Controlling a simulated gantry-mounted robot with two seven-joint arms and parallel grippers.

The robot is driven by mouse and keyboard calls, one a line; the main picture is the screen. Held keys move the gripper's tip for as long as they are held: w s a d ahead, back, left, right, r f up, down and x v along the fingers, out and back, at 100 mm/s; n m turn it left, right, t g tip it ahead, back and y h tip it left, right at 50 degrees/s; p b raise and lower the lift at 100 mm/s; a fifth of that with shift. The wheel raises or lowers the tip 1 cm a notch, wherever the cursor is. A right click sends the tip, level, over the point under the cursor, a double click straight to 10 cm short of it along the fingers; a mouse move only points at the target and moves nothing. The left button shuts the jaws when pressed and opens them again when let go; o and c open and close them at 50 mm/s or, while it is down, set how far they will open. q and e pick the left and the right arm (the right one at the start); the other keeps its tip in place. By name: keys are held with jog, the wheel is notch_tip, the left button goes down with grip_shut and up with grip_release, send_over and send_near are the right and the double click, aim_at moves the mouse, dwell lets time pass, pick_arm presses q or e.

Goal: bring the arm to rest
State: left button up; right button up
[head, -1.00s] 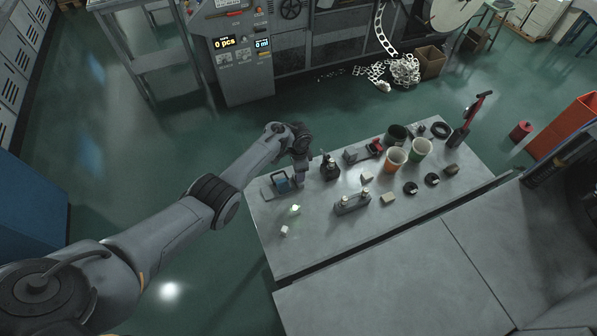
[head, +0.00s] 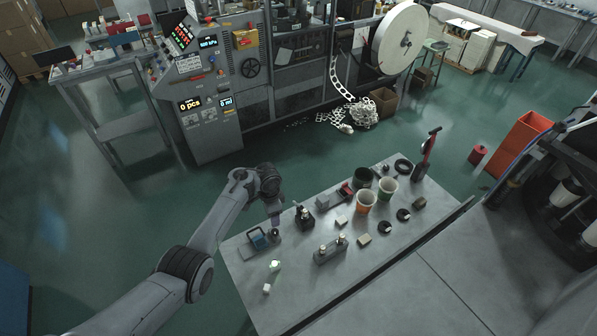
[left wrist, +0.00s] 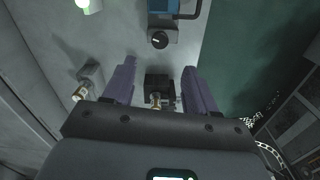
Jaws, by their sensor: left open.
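My left gripper (head: 275,212) hangs over the far left edge of the grey worktable (head: 245,290). In the left wrist view its two purple-grey fingers (left wrist: 160,75) are apart, with nothing held between them. A small stand with a dark round knob (head: 274,235) is on the table just below the gripper; it also shows ahead of the fingertips in the left wrist view (left wrist: 158,40). My right gripper is not in view.
A black device (head: 304,217) stands just right of the gripper. An orange cup (head: 367,202), a green cup (head: 387,188) and a twin-post metal block (head: 330,250) stand farther right. A large machine (head: 205,125) is behind the table. The floor left of the table is clear.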

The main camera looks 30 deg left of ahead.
pick_arm(q)
jog(key=s+d+r+n+t+y+p, duration=0.1)
jog(key=s+d+p, duration=0.25)
jog(key=s, duration=0.45)
jog(key=s+d+r+n+t+y+p, duration=0.15)
jog(key=s+d, duration=0.25)
jog(key=s, duration=0.4)
jog(key=s+d+r+n+h+p, duration=0.1)
jog(key=s+d+r, duration=0.3)
jog(key=s+r, duration=0.3)
jog(key=s+d+r+n+t+h+p, duration=0.1)
jog(key=s+d+r+p, duration=0.1)
jog(key=s+d+r, duration=0.2)
jog(key=s+r, duration=0.3)
jog(key=s, duration=0.2)
jog(key=shift+s+r+n+h, duration=0.15)
jog(key=shift+s+n+h, duration=0.1)
jog(key=shift+n+h, duration=0.1)
dwell(2.6)
